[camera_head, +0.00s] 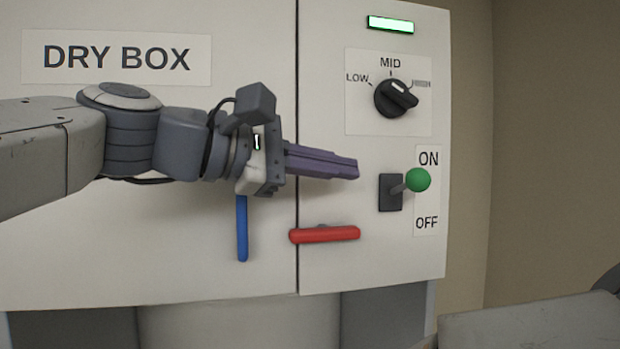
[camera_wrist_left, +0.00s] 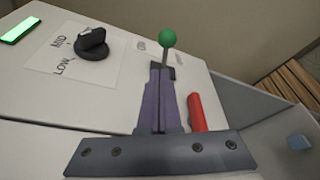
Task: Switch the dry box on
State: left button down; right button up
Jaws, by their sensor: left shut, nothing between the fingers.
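The dry box (camera_head: 120,230) is a white cabinet with a "DRY BOX" label. Its switch is a lever with a green ball knob (camera_head: 418,180) on a dark base (camera_head: 390,193), between the words ON and OFF. The ball stands out from the panel, a little below ON. It also shows in the left wrist view (camera_wrist_left: 168,38), beyond the fingertips. A lamp (camera_head: 391,24) at the top glows green. My left gripper (camera_head: 357,169) is shut and empty, its fingertips left of the lever base in the head view. Whether they touch it is unclear. My right gripper is out of view.
A black dial (camera_head: 396,98) with LOW and MID marks sits above the lever; its third label is partly hidden. A red handle (camera_head: 325,235) lies below my left gripper, and a blue upright handle (camera_head: 242,228) is left of it. A wall stands at the right.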

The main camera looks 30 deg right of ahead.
pick_arm(q)
jog(key=shift+w+a+r, duration=0.1)
jog(key=shift+a+r, duration=0.1)
jog(key=shift+a, duration=0.45)
jog(key=shift+w+a+r, duration=0.1)
jog(key=shift+a+r, duration=0.05)
jog(key=shift+a, duration=0.45)
